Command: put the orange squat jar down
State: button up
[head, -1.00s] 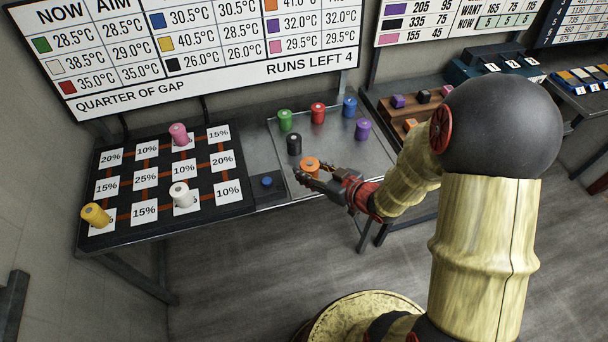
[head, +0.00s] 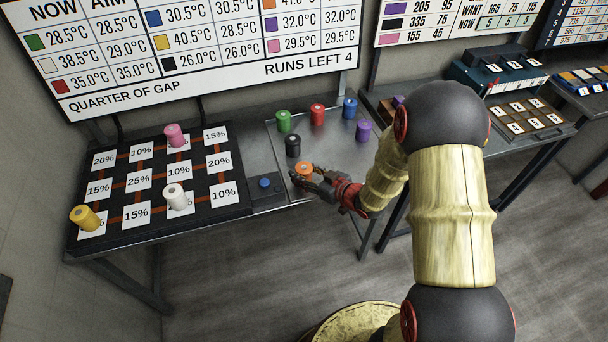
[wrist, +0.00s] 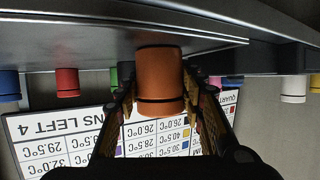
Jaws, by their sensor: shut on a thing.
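The orange squat jar (head: 304,168) is at the front of the metal tray (head: 335,150), just in front of the black jar (head: 293,146). My gripper (head: 308,180) reaches it from the front right and is shut on it. In the wrist view the orange jar (wrist: 160,75) sits between the two fingers of my gripper (wrist: 159,95), with its far end overlapping the tray. Whether its base touches the tray, I cannot tell.
Green (head: 284,121), red (head: 318,115), blue (head: 350,108) and purple (head: 363,130) jars stand farther back on the tray. A blue button (head: 265,182) sits left of it. The black board (head: 118,187) holds pink (head: 175,135), white (head: 176,197) and yellow (head: 86,218) jars.

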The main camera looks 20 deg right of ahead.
jog(key=shift+r, duration=0.1)
jog(key=shift+f, duration=0.2)
jog(key=o, duration=1.2)
jog(key=shift+o, duration=0.2)
jog(key=shift+r, duration=0.15)
